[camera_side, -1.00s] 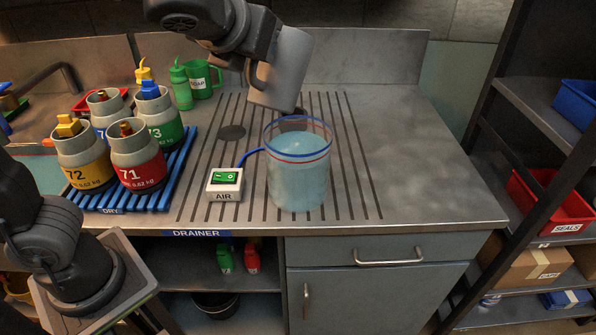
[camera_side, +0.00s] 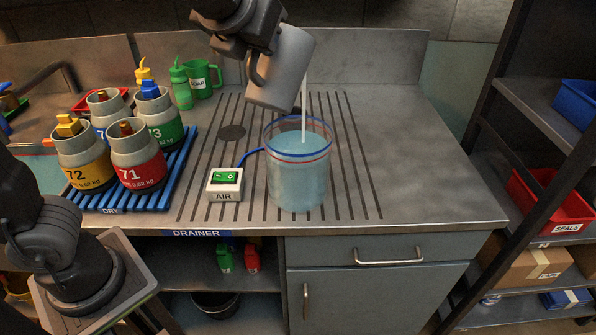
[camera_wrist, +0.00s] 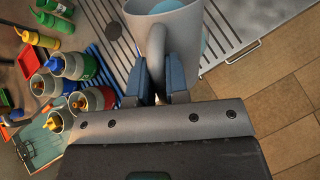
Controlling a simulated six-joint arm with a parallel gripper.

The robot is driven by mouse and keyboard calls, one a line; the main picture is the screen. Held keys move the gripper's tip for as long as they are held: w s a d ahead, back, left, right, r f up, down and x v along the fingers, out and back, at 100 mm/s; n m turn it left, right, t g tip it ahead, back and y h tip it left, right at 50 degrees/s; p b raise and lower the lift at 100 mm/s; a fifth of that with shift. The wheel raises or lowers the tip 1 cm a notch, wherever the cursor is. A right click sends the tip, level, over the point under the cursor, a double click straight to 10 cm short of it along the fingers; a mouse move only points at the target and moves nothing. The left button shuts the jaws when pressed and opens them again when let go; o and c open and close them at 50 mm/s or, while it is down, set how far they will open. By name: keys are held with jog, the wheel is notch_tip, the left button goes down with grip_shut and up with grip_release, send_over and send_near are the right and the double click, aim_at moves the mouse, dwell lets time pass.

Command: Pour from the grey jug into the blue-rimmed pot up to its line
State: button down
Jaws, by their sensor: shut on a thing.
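The grey jug (camera_side: 283,72) is in the air above the pot, tipped towards the right. A thin pale stream (camera_side: 304,105) falls from its right side into the pot. The clear blue-rimmed pot (camera_side: 298,190) stands upright on the drainer, with a red line below its rim. Bluish water fills most of it; its surface looks close to the red line, but I cannot tell exactly where. My gripper (camera_wrist: 165,82) is shut on the jug's handle (camera_wrist: 156,50) in the wrist view. The jug's mouth is hidden in the side view.
A white AIR switch box (camera_side: 225,184) with a blue hose sits just left of the pot. Several numbered bottles stand on the blue rack (camera_side: 180,165) further left. The green mug (camera_side: 203,80) is behind. The counter right of the pot is clear.

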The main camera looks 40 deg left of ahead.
dwell(0.4)
jog(key=shift+w+r+g, duration=0.2)
jog(key=shift+w+g, duration=0.05)
jog(key=shift+g, duration=0.15)
dwell(0.6)
jog(key=shift+w+r+g+h, duration=0.1)
jog(key=shift+w+g+h, duration=0.1)
jog(key=shift+g+h, duration=0.15)
dwell(0.7)
jog(key=shift+w+a+r+g, duration=0.1)
jog(key=shift+w+g, duration=0.15)
jog(key=shift+g, duration=0.2)
jog(key=shift+w, duration=0.1)
dwell(0.5)
jog(key=shift+w+g, duration=0.2)
jog(key=shift+g, duration=0.2)
dwell(0.6)
